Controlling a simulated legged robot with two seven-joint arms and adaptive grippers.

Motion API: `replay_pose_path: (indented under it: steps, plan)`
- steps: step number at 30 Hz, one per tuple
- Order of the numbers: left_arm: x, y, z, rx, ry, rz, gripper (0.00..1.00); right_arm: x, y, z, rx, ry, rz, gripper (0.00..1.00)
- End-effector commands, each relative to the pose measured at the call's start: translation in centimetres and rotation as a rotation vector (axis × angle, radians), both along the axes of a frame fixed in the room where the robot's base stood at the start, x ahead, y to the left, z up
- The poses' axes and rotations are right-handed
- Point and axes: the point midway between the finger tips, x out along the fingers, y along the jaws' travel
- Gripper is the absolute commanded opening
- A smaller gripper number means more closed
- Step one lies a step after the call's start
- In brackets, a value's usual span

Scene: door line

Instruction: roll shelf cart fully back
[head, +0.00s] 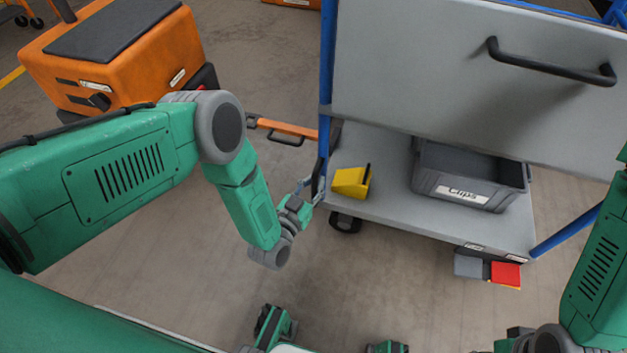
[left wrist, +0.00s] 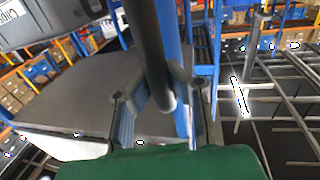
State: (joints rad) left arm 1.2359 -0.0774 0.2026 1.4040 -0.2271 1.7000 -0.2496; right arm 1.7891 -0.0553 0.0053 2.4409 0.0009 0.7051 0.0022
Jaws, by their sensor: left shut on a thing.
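The shelf cart (head: 400,215) stands ahead on the right, with blue posts, grey shelves and a dark caster at its near left corner. A dark upright handle bar (left wrist: 149,45) runs beside a blue post in the left wrist view. My left gripper (head: 314,190) is at the cart's left post, shut on this bar, with its fingers (left wrist: 160,100) on either side of it. The bar is mostly hidden by the post and gripper in the head view. My right arm shows at the right edge; its gripper is out of view.
The lower shelf holds a yellow bin (head: 350,183) and a grey crate (head: 463,187) labelled Clips. A grey panel with a black handle (head: 550,65) is above. An orange machine (head: 120,55) stands at the upper left.

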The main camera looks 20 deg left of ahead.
Motion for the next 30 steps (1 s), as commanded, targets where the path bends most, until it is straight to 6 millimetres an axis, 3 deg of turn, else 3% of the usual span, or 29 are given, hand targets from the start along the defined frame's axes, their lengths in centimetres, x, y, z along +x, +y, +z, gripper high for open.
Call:
replay_pose_path:
  steps: [2, 3, 5, 17, 20, 30]
  plan:
    - [-0.5, -0.3, -0.3, -0.003, 0.011, -0.006, 0.00, 0.0, 0.0, 0.0, 0.000, 0.000, 0.000, 0.40]
    - [-0.5, -0.3, -0.3, -0.002, 0.011, -0.005, 0.16, 0.0, 0.0, 0.0, 0.000, 0.000, 0.000, 0.40]
    - [-0.5, -0.3, -0.3, 0.000, 0.010, -0.004, 0.37, 0.0, 0.0, 0.0, 0.000, 0.000, 0.000, 0.40]
    - [-0.7, 0.3, -0.2, -0.002, 0.007, 0.002, 0.38, -0.1, 0.1, 0.1, -0.004, -0.003, -0.001, 0.40]
    - [-2.0, 0.5, -0.3, 0.000, 0.009, 0.002, 0.38, -0.1, 0.0, 0.1, -0.003, -0.003, -0.001, 0.40]
    - [-8.9, 1.5, -0.3, 0.007, 0.012, -0.001, 0.38, -0.1, -0.1, 0.0, 0.000, -0.003, -0.001, 0.40]
